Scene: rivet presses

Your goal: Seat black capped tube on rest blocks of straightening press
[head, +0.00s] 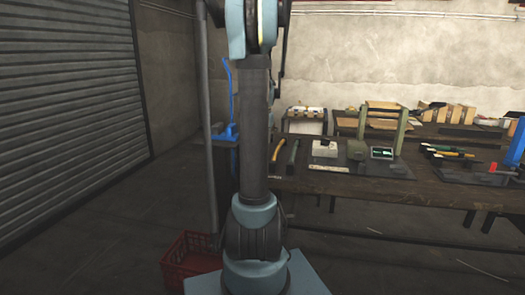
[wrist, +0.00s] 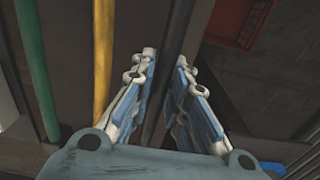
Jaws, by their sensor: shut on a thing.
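In the wrist view my gripper (wrist: 166,60) is shut on a long black tube (wrist: 178,22). The tube runs between the two fingers and out past the top edge of the picture; its ends and cap are not in view. A yellow tube (wrist: 103,50) and a green tube (wrist: 35,65) lie to its left, apart from the fingers. In the head view my own arm hides the gripper and the held tube. I cannot make out the straightening press or its rest blocks for certain; a green-framed fixture (head: 401,130) stands on the workbench.
A red crate (head: 186,262) stands on the floor left of my base and shows in the wrist view (wrist: 240,20). A blue device (head: 229,132) stands behind my arm.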

